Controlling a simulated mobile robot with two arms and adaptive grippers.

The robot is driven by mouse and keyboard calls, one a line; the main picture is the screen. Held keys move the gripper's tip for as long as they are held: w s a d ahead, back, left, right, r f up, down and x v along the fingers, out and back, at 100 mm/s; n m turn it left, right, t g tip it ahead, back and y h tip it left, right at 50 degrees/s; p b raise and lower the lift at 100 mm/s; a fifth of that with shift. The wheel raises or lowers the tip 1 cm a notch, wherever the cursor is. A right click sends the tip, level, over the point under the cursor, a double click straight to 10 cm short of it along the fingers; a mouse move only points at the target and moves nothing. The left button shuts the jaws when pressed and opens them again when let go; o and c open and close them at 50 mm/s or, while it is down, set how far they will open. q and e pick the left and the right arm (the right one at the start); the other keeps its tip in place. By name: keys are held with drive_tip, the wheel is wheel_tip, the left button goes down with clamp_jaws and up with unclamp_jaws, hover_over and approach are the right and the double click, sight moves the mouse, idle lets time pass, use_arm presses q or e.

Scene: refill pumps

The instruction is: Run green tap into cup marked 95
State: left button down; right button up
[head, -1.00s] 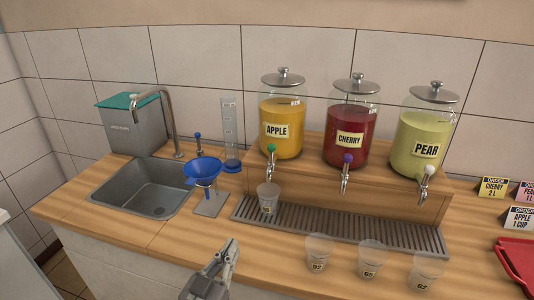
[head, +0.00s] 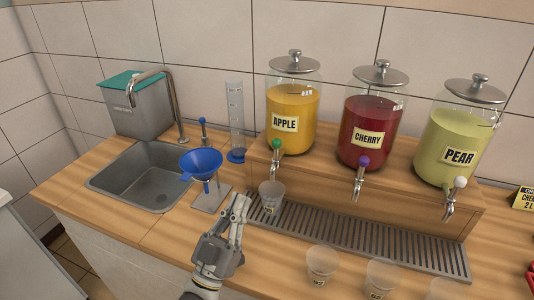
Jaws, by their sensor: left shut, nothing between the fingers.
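The green tap (head: 277,146) is on the apple jar (head: 291,110), which holds orange-yellow juice. A clear cup (head: 271,193) stands upright on the drip tray (head: 360,236), below the green tap. Its small yellow label is partly covered and too small to read surely. No stream shows between tap and cup. My left gripper (head: 241,204) is shut and empty, just left of this cup and in front of the tray. I cannot tell whether it touches the cup. My right gripper is not in view.
The blue funnel (head: 201,163) on its stand is left of the cup, near the sink (head: 146,178). Cherry (head: 369,132) and pear (head: 455,145) jars stand to the right. Cups (head: 321,263) and (head: 381,278) stand along the front edge.

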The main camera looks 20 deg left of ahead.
sight(276, 150)
use_arm(q)
drive_tip(key=w+f+p+x, duration=0.1)
drive_tip(key=p+x, duration=0.4)
drive_tip(key=x, duration=0.8)
drive_tip(key=shift+w+d+f, duration=0.2)
drive_tip(key=shift+w+f, duration=0.2)
drive_tip(key=shift+f, duration=0.3)
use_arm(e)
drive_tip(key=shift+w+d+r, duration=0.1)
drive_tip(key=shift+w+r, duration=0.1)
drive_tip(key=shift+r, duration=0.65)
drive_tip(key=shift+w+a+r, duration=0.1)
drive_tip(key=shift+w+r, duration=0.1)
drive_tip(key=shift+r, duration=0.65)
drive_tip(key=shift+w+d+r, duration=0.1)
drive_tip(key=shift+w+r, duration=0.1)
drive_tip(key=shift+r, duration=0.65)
use_arm(q)
drive_tip(key=shift+w+r+g+p, duration=0.1)
drive_tip(key=shift+r+g+p, duration=0.1)
drive_tip(key=shift+g+p, duration=0.4)
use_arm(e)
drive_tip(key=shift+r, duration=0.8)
use_arm(q)
drive_tip(key=shift+w+r+y+p, duration=0.1)
drive_tip(key=shift+y+p, duration=0.2)
drive_tip(key=shift+p, duration=0.3)
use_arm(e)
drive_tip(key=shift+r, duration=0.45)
